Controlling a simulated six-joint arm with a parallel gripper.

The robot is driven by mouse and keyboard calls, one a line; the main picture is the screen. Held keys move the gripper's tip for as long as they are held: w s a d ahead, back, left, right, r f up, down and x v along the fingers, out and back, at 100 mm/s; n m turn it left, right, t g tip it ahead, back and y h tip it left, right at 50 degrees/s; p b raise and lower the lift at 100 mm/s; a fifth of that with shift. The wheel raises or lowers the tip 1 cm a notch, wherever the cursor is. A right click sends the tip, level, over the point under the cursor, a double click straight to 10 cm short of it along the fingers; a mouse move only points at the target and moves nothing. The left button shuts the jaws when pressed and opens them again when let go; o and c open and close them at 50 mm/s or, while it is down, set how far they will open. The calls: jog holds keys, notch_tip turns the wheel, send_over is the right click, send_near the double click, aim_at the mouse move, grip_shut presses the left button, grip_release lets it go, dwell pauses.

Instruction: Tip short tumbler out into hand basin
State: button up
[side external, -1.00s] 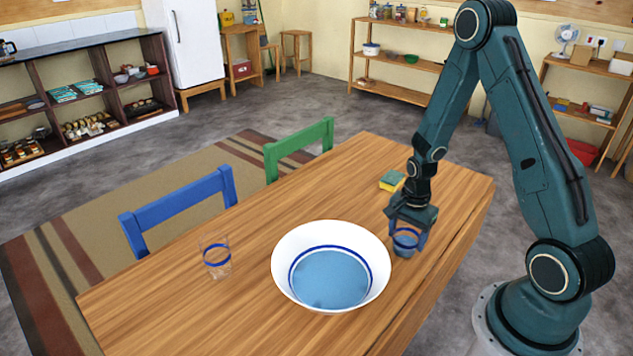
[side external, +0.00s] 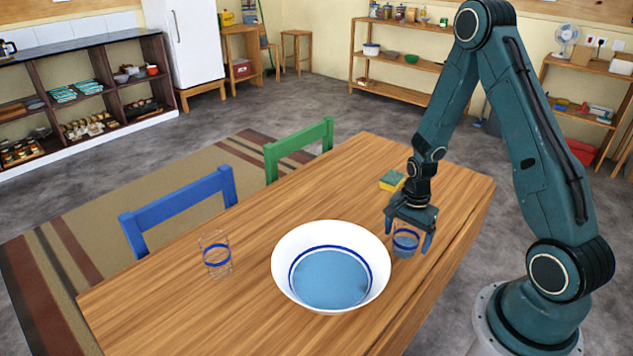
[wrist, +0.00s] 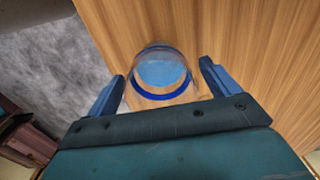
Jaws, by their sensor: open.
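The short tumbler (side external: 405,242) is clear glass with a blue band and stands upright on the table, just right of the basin. It holds blue-tinted liquid, which shows from above in the wrist view (wrist: 162,72). My gripper (side external: 408,236) points down over it, open, with one finger on each side. In the wrist view my gripper (wrist: 164,88) shows gaps between both fingers and the glass. The hand basin (side external: 285,251) is a wide white bowl with a blue ring and a light blue inside, in the middle of the table.
Another clear glass (side external: 216,257) with a blue band stands left of the basin. A yellow and green sponge (side external: 391,180) lies behind my gripper. The wooden table (side external: 355,160) has free room at the back; blue (side external: 180,208) and green (side external: 300,147) chairs stand along its far side.

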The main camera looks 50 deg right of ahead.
notch_tip(320, 180, up, 14)
jog(key=shift+w+f, duration=0.25)
jog(key=shift+w, duration=0.05)
dwell(0.6)
jog(key=shift+a, duration=0.1)
dwell(0.4)
jog(key=s+a+r+n+t, duration=0.3)
jog(key=a+r+n, duration=0.6)
jog(key=r, duration=0.4)
jog(key=s+a+r+n+t, duration=0.2)
jog(key=s+a+r+n, duration=0.4)
jog(key=s+n, duration=0.3)
jog(key=shift+s+a+r+t, duration=0.2)
jog(key=shift+s+a+t, duration=0.1)
jog(key=shift+s+a, duration=0.15)
jog(key=shift+o, duration=0.4)
jog(key=shift+w, duration=0.15)
